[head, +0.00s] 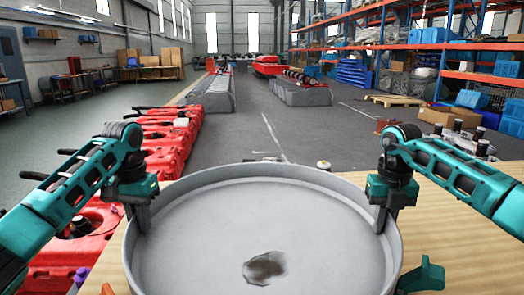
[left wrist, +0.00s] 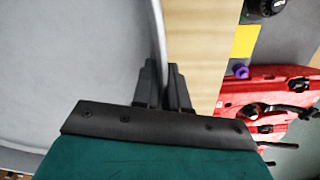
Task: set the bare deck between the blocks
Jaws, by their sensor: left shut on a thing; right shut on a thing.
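The bare deck (head: 225,215) is a wide, round, grey pan with a raised rim, in front of me over a pale wooden table top. A dark brown patch (head: 264,268) marks its floor. My left gripper (head: 143,215) is shut on the rim at the left side. In the left wrist view its fingers (left wrist: 164,85) pinch the grey rim (left wrist: 157,35) from both sides. My right gripper (head: 380,215) is shut on the rim at the right side. I cannot make out the blocks for certain, and whether the deck touches the table is hidden.
Red tanks (head: 168,140) stand in a row left of the table. A teal part (head: 424,276) is by the deck's lower right, and a purple knob (left wrist: 239,71) lies left of the table. Shelves (head: 400,45) fill the right background. Open floor (head: 265,140) lies beyond the table.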

